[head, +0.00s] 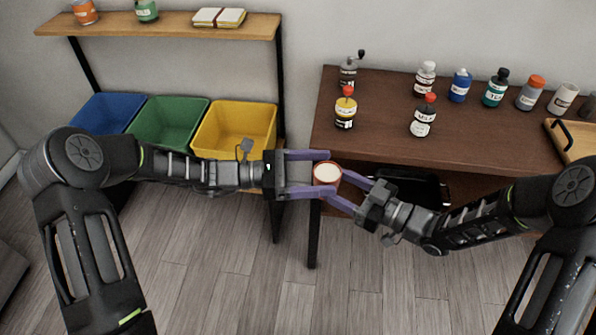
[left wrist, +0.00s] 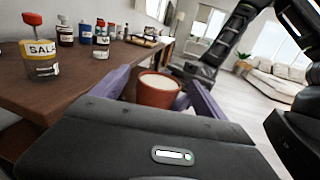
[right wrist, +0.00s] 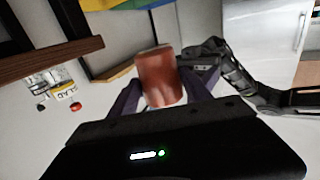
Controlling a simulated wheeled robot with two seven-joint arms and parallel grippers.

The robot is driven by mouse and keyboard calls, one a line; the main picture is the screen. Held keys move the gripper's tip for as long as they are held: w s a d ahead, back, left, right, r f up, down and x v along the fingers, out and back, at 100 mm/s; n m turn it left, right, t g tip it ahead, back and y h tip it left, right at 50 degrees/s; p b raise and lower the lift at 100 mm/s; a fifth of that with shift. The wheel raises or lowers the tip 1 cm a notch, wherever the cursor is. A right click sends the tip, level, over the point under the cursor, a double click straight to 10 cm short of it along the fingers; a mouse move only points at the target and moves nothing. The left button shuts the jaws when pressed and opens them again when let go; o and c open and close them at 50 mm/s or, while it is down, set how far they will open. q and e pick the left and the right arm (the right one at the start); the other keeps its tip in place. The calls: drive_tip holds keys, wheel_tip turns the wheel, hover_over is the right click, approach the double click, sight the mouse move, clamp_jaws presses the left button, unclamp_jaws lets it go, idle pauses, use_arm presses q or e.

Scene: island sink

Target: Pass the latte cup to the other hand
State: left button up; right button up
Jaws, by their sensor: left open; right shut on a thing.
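The latte cup (head: 327,175) is reddish-brown with a pale drink in it. It is held upright in the air, in front of the wooden table's left front corner. My right gripper (head: 341,189) is shut on the cup from the right. My left gripper (head: 328,173) is open, with its purple fingers on either side of the cup. In the left wrist view the cup (left wrist: 158,90) sits between the left fingers. In the right wrist view the cup (right wrist: 159,77) is between the right fingers, its outer wall facing the camera.
The brown table (head: 390,133) carries several bottles, including a yellow-labelled bottle (head: 346,110) near its left front, and a wooden tray (head: 571,138) at right. Blue, green and yellow bins (head: 236,130) stand behind my left arm. The floor below is clear.

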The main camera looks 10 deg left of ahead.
use_arm(q)
drive_tip(key=shift+w+d, duration=0.15)
drive_tip(key=shift+d, duration=0.7)
drive_tip(key=shift+c, duration=0.2)
drive_tip(key=c, duration=1.6)
drive_tip(key=shift+c, duration=0.3)
use_arm(e)
drive_tip(key=o, duration=1.7)
drive_tip(key=shift+d, duration=0.1)
drive_tip(key=v, duration=1.1)
drive_tip(key=shift+s+d, duration=0.2)
drive_tip(key=shift+d, duration=0.15)
drive_tip(key=shift+a, duration=0.1)
